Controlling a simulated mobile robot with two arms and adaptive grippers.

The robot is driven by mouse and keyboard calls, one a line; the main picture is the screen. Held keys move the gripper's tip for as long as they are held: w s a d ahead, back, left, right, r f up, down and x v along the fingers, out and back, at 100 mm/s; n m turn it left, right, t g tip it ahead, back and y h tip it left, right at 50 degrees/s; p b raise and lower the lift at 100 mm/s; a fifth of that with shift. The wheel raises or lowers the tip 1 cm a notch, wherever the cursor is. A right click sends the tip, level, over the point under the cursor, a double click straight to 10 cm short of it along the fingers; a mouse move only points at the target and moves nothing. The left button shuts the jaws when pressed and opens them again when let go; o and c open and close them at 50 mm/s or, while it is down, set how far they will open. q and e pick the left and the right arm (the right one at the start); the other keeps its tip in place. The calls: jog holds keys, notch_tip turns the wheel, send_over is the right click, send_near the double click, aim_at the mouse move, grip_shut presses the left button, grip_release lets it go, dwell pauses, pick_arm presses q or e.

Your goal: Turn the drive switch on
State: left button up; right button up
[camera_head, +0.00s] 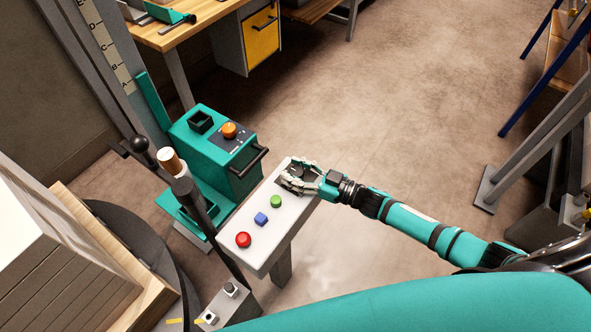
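A pale control panel (236,255) on a post stands in the middle. My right gripper (288,180) is over the panel's far end, past the green button. A small dark part shows between or beneath its fingers, too covered to identify. I cannot tell whether the fingers touch or grip it. No label marks which control is the drive switch. My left gripper is not in view.
A teal machine (205,150) with an orange knob (229,130) and dark handle stands behind the panel. Stacked paper (50,260) on a wooden board is at left. A small grey box (228,305) with switches is at the bottom. Open floor (400,110) lies behind.

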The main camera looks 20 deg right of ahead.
grip_shut()
dwell(0.3)
jog(key=shift+a+m+t+h+p, duration=0.1)
jog(key=shift+m+t+h+p, duration=0.75)
jog(key=shift+t+h, duration=0.2)
jog(key=m+t+h+p, duration=0.1)
jog(key=m+h, duration=0.1)
jog(key=h, duration=0.1)
jog(key=shift+f+m+t, duration=0.1)
jog(key=shift+m+t, duration=0.15)
jog(key=shift+t, duration=0.1)
jog(key=m+t+h, duration=0.1)
jog(key=m+h, duration=0.1)
jog(key=h, duration=0.1)
jog(key=shift+f+h+p, duration=0.1)
jog(key=shift+h+p, duration=0.15)
jog(key=shift+p, duration=0.05)
jog(key=shift+d+m+t+h, duration=0.2)
jog(key=shift+m+t+h, duration=0.2)
jog(key=shift+m+h, duration=1.15)
jog(key=shift+f+h, duration=0.1)
jog(key=shift+h, duration=0.45)
